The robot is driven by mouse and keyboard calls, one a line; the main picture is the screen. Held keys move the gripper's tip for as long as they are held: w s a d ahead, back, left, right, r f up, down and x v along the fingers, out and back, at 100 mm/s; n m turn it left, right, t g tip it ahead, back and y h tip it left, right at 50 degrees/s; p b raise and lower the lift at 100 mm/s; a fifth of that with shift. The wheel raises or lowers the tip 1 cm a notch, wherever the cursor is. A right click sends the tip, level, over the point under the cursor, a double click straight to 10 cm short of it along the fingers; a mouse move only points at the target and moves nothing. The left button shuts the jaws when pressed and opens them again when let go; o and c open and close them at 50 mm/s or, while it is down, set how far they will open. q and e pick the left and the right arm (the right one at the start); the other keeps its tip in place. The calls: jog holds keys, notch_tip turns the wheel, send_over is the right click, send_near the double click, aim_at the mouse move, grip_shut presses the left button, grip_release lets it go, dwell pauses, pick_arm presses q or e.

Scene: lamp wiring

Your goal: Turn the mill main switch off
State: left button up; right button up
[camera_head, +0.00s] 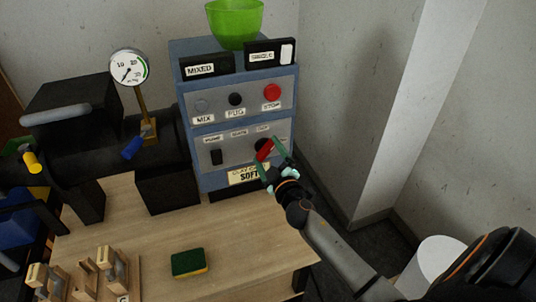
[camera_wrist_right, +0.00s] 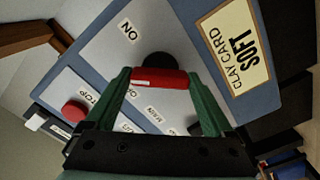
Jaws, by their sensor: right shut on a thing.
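The mill main switch is a red handle (camera_head: 265,150) on a round black base, low on the right of the blue-grey control panel (camera_head: 222,132). In the right wrist view the red handle (camera_wrist_right: 160,78) lies between my green fingers, with the black base (camera_wrist_right: 157,60) behind it and an "ON" label beside it. My right gripper (camera_head: 272,157) is shut on the red handle. In the head view the handle looks tilted, and the fingers hide part of the base and its labels. My left gripper is not in view.
Above the switch are a red stop button (camera_head: 272,92) and a black knob (camera_head: 236,99). A green bowl (camera_head: 235,22) stands on the panel's top. A sponge (camera_head: 189,262) and wooden blocks (camera_head: 88,272) lie on the table. A pressure gauge (camera_head: 129,67) stands left.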

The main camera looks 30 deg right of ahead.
jog(key=n, duration=0.4)
jog(key=shift+n, duration=2.3)
jog(key=o, duration=1.1)
jog(key=b+v, duration=0.1)
jog(key=v, duration=1.1)
jog(key=shift+s, duration=0.3)
